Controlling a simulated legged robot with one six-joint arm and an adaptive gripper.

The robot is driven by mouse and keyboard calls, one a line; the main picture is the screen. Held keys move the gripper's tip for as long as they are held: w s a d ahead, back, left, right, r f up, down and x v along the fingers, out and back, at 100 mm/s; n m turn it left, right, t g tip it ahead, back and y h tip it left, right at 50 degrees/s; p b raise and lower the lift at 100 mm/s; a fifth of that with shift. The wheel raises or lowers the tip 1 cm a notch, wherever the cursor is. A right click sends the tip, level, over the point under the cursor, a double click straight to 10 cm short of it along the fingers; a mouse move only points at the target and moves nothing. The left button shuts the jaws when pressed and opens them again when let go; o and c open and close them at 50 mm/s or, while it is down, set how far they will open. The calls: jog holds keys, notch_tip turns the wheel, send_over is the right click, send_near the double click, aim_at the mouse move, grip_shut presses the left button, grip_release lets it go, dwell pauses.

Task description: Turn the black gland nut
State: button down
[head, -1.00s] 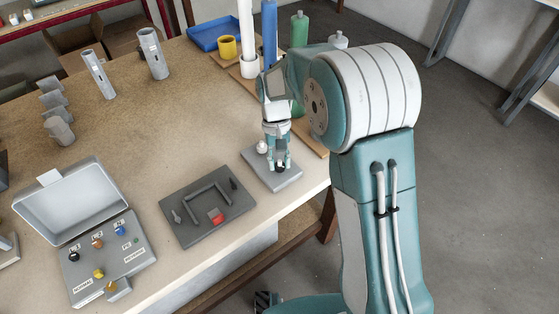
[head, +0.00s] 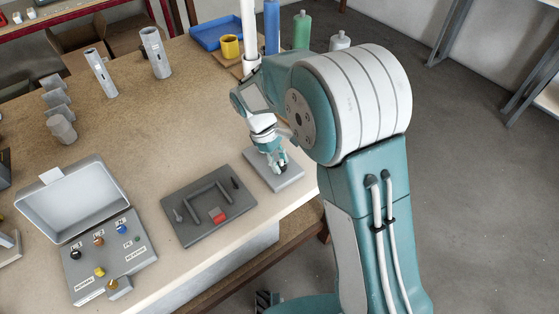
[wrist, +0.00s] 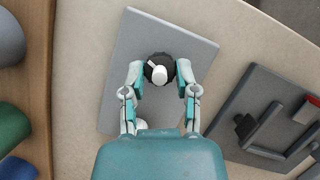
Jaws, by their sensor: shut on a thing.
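The black gland nut (wrist: 149,70) sits on a grey plate (wrist: 190,44) in the wrist view, with a white piece (wrist: 159,74) on it carrying a pale pointer. My gripper (wrist: 159,79) is shut on the nut, one finger on each side. In the head view my gripper (head: 279,168) reaches down to the plate (head: 290,180) near the table's right edge, tilted. The fingers and wrist hide most of the nut there. A second white round part (wrist: 141,124) shows on the plate, partly behind my gripper.
A dark grey board (head: 185,228) with raised bars and a red block (head: 218,215) lies left of the plate. An open control box (head: 140,257) stands further left. The table's middle is clear.

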jog(key=shift+w+r+n+t, duration=0.15)
jog(key=shift+n+t, duration=0.15)
jog(key=shift+n, duration=0.3)
jog(key=shift+a, duration=0.1)
jog(key=shift+c, duration=1.8)
grip_release()
jog(key=v, duration=1.1)
jog(key=shift+a+r, duration=0.25)
jog(key=shift+a, duration=0.05)
